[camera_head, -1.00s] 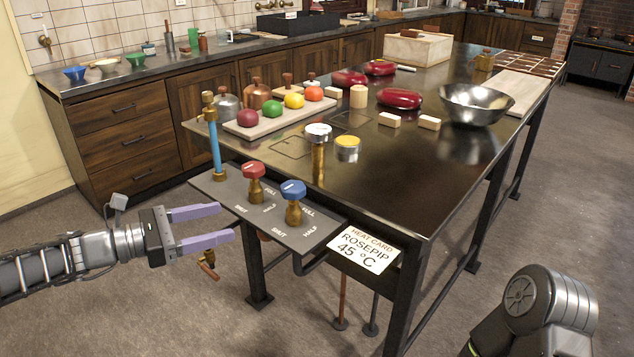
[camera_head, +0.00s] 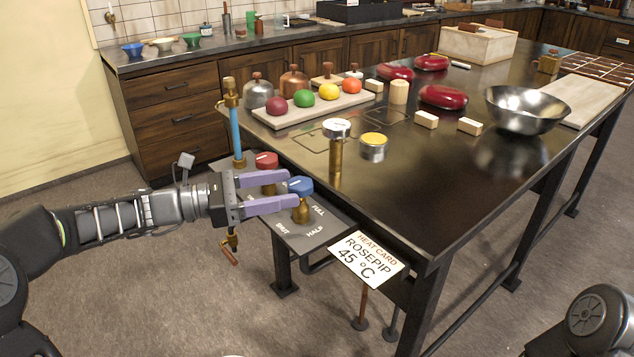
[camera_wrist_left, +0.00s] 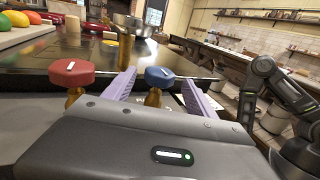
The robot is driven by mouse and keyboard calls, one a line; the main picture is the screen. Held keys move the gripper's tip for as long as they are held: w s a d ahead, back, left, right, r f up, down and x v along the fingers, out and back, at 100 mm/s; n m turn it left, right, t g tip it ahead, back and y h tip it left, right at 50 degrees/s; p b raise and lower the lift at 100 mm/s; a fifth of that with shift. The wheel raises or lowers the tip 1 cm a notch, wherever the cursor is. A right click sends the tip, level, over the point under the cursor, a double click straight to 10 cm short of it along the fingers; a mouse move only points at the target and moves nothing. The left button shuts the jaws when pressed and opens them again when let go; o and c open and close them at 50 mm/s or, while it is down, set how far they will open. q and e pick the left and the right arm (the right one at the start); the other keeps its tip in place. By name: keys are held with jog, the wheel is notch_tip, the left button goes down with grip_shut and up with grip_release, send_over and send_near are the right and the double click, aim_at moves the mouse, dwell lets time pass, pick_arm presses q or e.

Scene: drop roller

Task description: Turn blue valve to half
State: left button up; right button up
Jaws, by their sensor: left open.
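The blue valve (camera_head: 300,187) is a blue knob on a brass stem, standing on a grey panel (camera_head: 295,237) marked FULL, HALF and SHUT at the table's near left end. My left gripper (camera_head: 292,190) is open, its two purple fingers level and pointing at the blue valve. In the left wrist view the blue valve (camera_wrist_left: 159,76) shows between the fingertips; I cannot tell whether they touch it. My right gripper is out of view.
A red valve (camera_head: 266,161) stands just behind my left gripper, close to its far finger. A blue tube (camera_head: 236,130) rises at the panel's back left. A white-topped brass post (camera_head: 336,150) stands on the table beyond.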

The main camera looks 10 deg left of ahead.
pick_arm(q)
jog(key=x, duration=0.7)
jog(key=shift+d, duration=0.1)
jog(key=shift+b, duration=0.3)
jog(key=c, duration=1.3)
